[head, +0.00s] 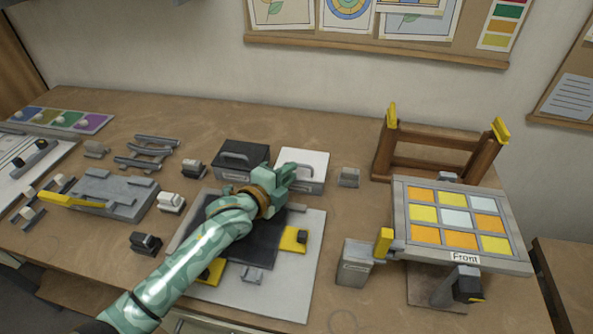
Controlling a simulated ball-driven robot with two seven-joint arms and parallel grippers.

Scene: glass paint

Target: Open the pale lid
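The pale lid (309,159) tops a small box at the back middle of the bench, and it lies flat and closed. A grey handle shows at its front, partly hidden by my gripper. My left gripper (290,176), mottled green with a brown band at the wrist, reaches in from the lower left. Its fingertips are at the front left of the pale-lidded box, close to the handle. Whether they touch the handle, and how far apart they are, I cannot tell. My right gripper is not in view.
A dark-lidded box (241,158) stands just left of the pale one. A grey block (348,177) is to its right. A wooden rack (440,150) and a tilted panel of coloured squares (401,213) stand at the right. A white board (312,262) lies under my arm.

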